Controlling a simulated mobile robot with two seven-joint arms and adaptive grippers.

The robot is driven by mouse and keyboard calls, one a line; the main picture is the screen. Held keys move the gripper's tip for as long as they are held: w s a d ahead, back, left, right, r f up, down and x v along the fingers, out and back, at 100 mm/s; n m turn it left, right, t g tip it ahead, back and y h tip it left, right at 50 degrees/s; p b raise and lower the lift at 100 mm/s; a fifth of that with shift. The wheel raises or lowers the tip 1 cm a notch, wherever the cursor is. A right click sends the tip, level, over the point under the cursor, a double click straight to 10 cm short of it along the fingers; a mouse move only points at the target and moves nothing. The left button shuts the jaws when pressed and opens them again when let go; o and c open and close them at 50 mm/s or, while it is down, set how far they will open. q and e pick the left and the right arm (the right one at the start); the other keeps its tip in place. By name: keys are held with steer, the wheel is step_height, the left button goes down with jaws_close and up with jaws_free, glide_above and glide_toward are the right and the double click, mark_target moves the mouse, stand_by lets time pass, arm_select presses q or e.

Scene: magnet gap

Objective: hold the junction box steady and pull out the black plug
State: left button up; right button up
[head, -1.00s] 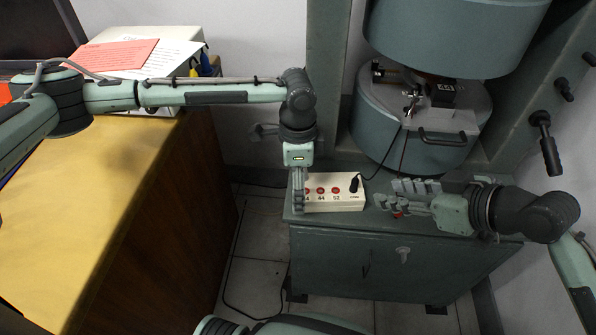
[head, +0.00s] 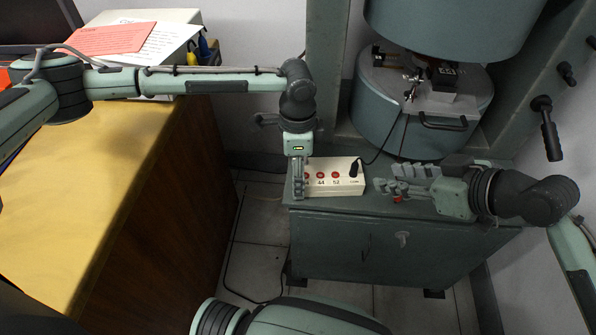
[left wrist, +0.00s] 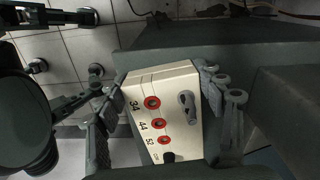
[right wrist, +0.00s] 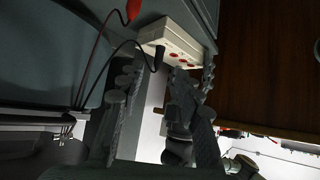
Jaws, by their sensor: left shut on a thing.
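The junction box (head: 325,189) is a cream block with red sockets, lying on the grey-green cabinet top; it also shows in the left wrist view (left wrist: 174,84). The black plug (head: 354,169) stands upright in the box's right end, with a black lead running back. It shows in the right wrist view (right wrist: 158,57). My left gripper (head: 299,190) points down and is shut on the box's left part, one finger on each side. My right gripper (head: 385,188) is right of the box, apart from it and the plug. Its fingers (right wrist: 160,95) are spread and empty.
A red plug or clip (right wrist: 133,10) on a lead lies near my right gripper. The large round magnet (head: 400,115) stands behind, with the black lead running up to it. The cabinet top (head: 345,208) is narrow. A wooden desk (head: 110,190) is at the left.

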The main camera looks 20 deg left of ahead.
steer(key=shift+w+a, duration=0.15)
steer(key=shift+a, duration=0.3)
steer(key=r+n+g+h, duration=0.1)
steer(key=n+g+h, duration=0.15)
steer(key=g, duration=0.25)
glide_above(355, 164)
steer(key=s+a, duration=0.1)
steer(key=s, duration=0.2)
steer(key=shift+s+a+n+y, duration=0.1)
steer(key=shift+a+n+y, duration=0.05)
steer(key=shift+n+y, duration=0.1)
steer(key=w+d+r+n+h, duration=0.1)
steer(key=w+r+h, duration=0.2)
steer(key=r+h, duration=0.3)
steer(key=shift+g+h, duration=0.3)
steer(key=shift+g, duration=0.1)
steer(key=f, duration=1.2)
steer(key=shift+w+d+f, duration=0.1)
steer(key=shift+d+f, duration=0.1)
steer(key=shift+c, duration=0.5)
